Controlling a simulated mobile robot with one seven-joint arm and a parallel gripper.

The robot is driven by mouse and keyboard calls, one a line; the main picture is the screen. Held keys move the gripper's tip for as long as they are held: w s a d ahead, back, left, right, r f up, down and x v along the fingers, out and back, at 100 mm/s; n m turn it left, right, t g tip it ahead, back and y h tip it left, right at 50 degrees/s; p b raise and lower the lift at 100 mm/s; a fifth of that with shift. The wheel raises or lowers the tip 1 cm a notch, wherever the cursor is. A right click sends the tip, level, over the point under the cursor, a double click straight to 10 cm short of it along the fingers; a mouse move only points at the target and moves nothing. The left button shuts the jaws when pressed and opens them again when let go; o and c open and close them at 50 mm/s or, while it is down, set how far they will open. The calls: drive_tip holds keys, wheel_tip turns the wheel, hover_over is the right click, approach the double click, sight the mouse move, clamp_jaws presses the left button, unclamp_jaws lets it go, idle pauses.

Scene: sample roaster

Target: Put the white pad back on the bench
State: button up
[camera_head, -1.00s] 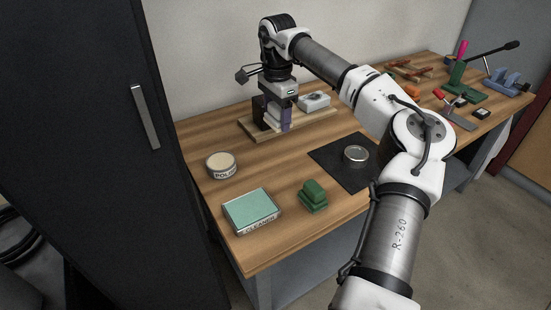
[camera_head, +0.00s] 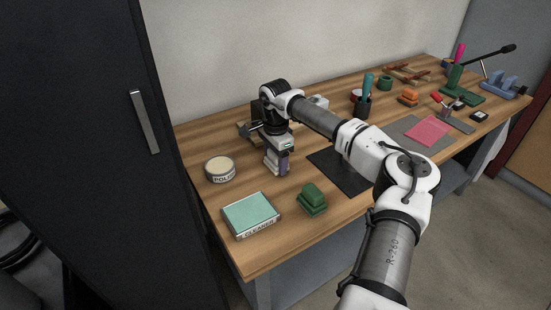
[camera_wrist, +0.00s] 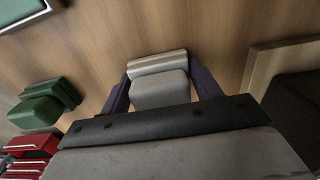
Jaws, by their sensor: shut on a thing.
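The white pad (camera_wrist: 160,80) is a pale block with a ridged grip, held between the purple fingers of my gripper (camera_wrist: 160,92) in the wrist view. In the head view my gripper (camera_head: 278,168) points down, low over the bench (camera_head: 300,237), and the pale pad (camera_head: 269,167) shows at its fingers. I cannot tell whether the pad touches the wood. The gripper is in front of a wooden-edged board (camera_wrist: 258,75), between the round polish tin and the dark mat.
The polish tin (camera_head: 220,168) is left of the gripper. The cleaner box (camera_head: 250,213) and green pad (camera_head: 312,198) lie nearer the front edge. The black mat (camera_head: 340,170) is to the right. Bare wood surrounds the gripper in front.

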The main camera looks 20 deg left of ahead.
drive_tip(key=shift+f, duration=0.1)
drive_tip(key=o, duration=1)
drive_tip(key=shift+c, duration=0.2)
wheel_tip(320, 180, up, 12)
drive_tip(key=shift+r, duration=0.15)
